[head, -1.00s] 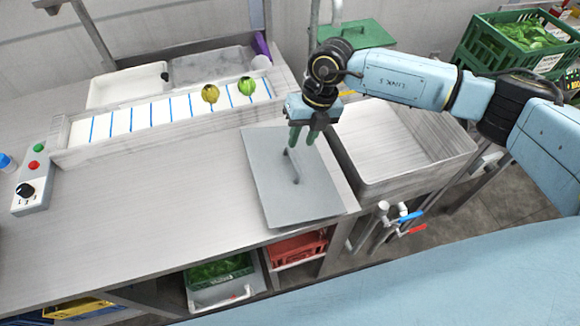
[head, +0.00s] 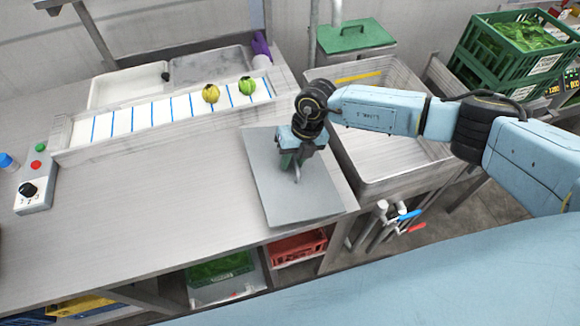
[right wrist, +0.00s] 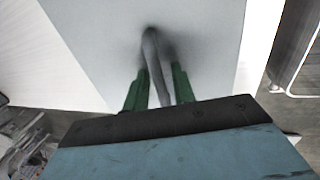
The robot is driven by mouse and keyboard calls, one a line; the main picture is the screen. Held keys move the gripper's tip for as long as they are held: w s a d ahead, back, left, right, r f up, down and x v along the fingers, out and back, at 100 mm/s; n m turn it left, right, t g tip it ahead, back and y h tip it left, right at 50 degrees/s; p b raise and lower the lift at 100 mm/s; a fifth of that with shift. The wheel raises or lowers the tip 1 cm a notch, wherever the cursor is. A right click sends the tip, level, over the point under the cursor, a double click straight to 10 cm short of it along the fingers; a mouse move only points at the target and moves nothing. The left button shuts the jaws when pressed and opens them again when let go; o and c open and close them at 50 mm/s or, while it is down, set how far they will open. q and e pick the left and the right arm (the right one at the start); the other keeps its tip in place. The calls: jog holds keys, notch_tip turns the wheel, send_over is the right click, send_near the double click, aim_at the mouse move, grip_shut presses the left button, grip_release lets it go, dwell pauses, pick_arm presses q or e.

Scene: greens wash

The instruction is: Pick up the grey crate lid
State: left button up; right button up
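The grey crate lid (head: 302,205) lies flat on the steel bench, left of the sink. Its raised bar handle (right wrist: 153,60) runs between my right gripper's green fingers in the right wrist view. My right gripper (head: 292,165) points down over the middle of the lid, with one finger on each side of the handle. The fingers (right wrist: 158,88) stand apart, with a gap to the handle showing. The head view hides most of the handle behind the gripper. My left gripper is not in view.
The steel sink (head: 385,165) lies right of the lid. A slatted conveyor (head: 150,115) with a yellow and a green round vegetable (head: 246,86) runs behind it. Green crates (head: 515,50) stand at the back right. The bench left of the lid (head: 170,190) is clear.

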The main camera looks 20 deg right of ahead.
grip_shut()
